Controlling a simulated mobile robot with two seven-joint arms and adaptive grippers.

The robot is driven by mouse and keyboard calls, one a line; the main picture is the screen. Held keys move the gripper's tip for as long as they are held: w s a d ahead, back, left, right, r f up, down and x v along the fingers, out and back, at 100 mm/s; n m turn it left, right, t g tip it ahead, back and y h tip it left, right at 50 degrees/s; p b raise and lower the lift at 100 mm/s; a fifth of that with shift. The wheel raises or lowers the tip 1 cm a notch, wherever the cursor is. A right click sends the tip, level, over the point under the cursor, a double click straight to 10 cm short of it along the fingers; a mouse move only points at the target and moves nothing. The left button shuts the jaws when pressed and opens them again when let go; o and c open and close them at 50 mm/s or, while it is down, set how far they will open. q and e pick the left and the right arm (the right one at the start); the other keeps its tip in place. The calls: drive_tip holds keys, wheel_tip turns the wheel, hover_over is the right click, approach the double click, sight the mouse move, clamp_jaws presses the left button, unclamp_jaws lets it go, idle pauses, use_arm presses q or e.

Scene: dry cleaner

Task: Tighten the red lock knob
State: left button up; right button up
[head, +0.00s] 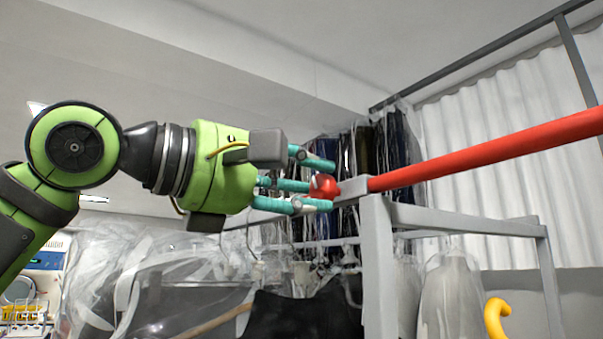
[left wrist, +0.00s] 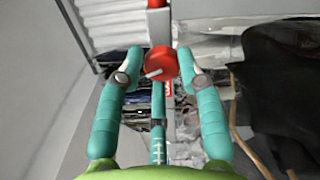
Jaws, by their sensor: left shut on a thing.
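The red lock knob (head: 323,187) sits at the left end of a grey bracket (head: 352,189) on top of a grey post. My left gripper (head: 312,185) comes in from the left with its teal fingers around the knob, shut on it. In the left wrist view the knob (left wrist: 161,64) lies between the two nearer fingers, with a pale bar mark across its face; a third finger (left wrist: 158,125) shows below it. Whether every finger touches the knob is hard to tell. My right gripper is not in view.
A long red bar (head: 480,153) runs from the bracket up to the right. A grey rack frame (head: 465,219) stands below it. Bagged garments (head: 170,275) hang at lower left, with a black garment (head: 300,314) below the gripper. A yellow hook (head: 494,317) is at lower right.

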use_arm(q)
drive_tip(key=shift+m+p, duration=0.6)
drive_tip(key=shift+m, duration=1.6)
drive_tip(key=shift+d, duration=0.1)
drive_tip(key=o, duration=1.1)
drive_tip(key=shift+d, duration=0.25)
